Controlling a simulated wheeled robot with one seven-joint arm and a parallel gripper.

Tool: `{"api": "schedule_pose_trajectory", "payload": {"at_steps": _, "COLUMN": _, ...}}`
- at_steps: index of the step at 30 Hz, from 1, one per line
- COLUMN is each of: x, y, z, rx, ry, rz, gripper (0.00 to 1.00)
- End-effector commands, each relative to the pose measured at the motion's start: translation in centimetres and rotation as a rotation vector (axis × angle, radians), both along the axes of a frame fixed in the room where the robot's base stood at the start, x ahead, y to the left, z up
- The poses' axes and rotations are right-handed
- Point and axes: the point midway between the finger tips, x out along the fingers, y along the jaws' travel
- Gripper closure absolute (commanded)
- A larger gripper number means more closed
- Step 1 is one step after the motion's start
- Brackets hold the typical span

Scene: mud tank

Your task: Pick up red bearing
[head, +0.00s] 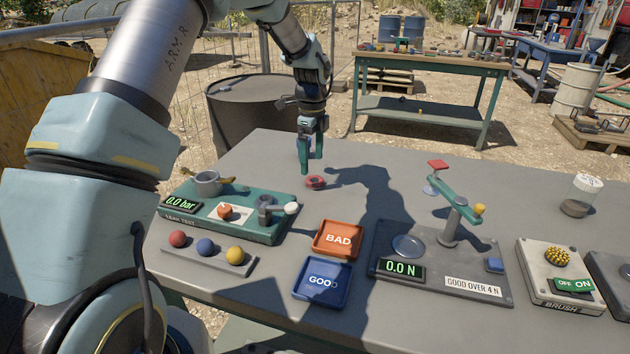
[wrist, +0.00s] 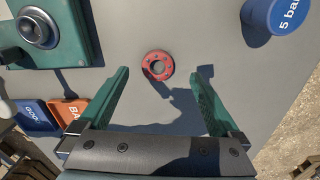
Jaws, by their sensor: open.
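The red bearing (head: 315,182) is a small ring lying flat on the grey table (head: 385,197), near its far left part. In the wrist view the red bearing (wrist: 158,65) shows as a ring with a dark hole, ahead of and roughly midway between the fingers. My gripper (head: 311,170) points down just above and slightly beyond the bearing in the head view. In the wrist view my gripper (wrist: 163,85) has its two green fingers spread wide with nothing between them. The bearing is apart from both fingers.
The green leak-test unit (head: 185,222) stands left of the bearing. An orange BAD tray (head: 316,247) and a blue GOOD tray (head: 302,291) lie in front. A blue cylinder (wrist: 275,14) stands at the wrist view's upper right. Table around the bearing is clear.

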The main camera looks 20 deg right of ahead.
Motion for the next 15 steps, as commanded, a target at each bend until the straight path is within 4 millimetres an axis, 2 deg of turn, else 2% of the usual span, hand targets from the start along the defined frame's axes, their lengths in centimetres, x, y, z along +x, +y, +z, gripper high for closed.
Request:
{"api": "schedule_pose_trajectory", "payload": {"at_steps": 5, "x": -0.5, "y": -0.1, "z": -1.6, "rx": 0.002, "ry": 0.002, "rz": -0.001, "gripper": 0.01}}
{"api": "schedule_pose_trajectory", "payload": {"at_steps": 9, "x": -0.7, "y": -0.1, "z": -3.8, "rx": 0.002, "ry": 0.002, "rz": 0.001, "gripper": 0.01}}
{"api": "schedule_pose_trajectory", "payload": {"at_steps": 15, "x": -0.6, "y": -0.2, "z": -5.3, "rx": 0.000, "ry": 0.000, "rz": 0.000, "gripper": 0.01}}
